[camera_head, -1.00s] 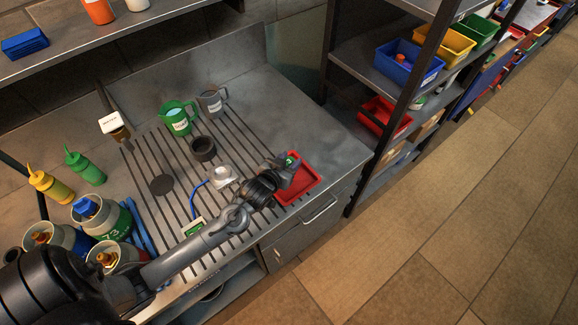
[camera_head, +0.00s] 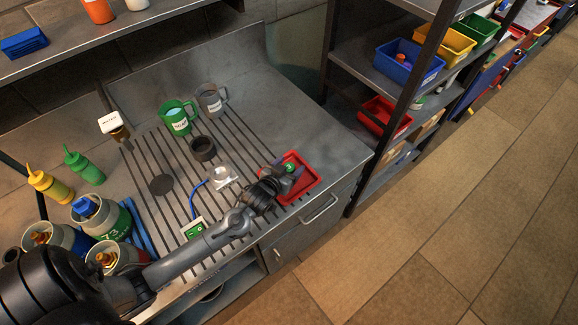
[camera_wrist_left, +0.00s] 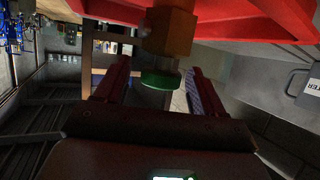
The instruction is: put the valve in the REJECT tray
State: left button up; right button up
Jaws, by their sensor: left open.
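The valve has a green round cap (camera_head: 289,167) and a brass body (camera_wrist_left: 170,30). It is at the red tray (camera_head: 312,190) on the counter's right front. No lettering on the tray is readable. My left gripper (camera_head: 288,170) is over the tray with its fingers open. In the left wrist view the fingers (camera_wrist_left: 158,88) stand apart on either side of the green cap, with gaps showing. The valve's brass end is against the red tray in that view; exact contact is unclear. My right gripper is not in view.
A green mug (camera_head: 178,118), grey mug (camera_head: 211,100) and dark cup (camera_head: 203,148) stand on the slatted counter. A white scale (camera_head: 222,177) with a blue cable is left of my gripper. Shelves with coloured bins (camera_head: 408,62) stand right. The counter behind the tray is clear.

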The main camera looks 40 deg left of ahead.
pick_arm(q)
jog(key=shift+r, duration=0.1)
jog(key=shift+s+d+r, duration=0.1)
jog(key=shift+s+r, duration=0.05)
jog(key=shift+s, duration=0.1)
jog(key=s+d+r+m+g+h, duration=0.1)
jog(key=s+d+g, duration=0.4)
jog(key=s, duration=0.7)
jog(key=s+d+r+m+g+h, duration=0.1)
jog(key=s+d+m+g, duration=0.2)
jog(key=s, duration=1)
jog(key=d+g, duration=0.1)
jog(key=d, duration=0.2)
jog(key=shift+d+r+g+h+p, duration=0.25)
jog(key=shift+d+g+h+p, duration=0.05)
jog(key=shift+g+h+p, duration=0.1)
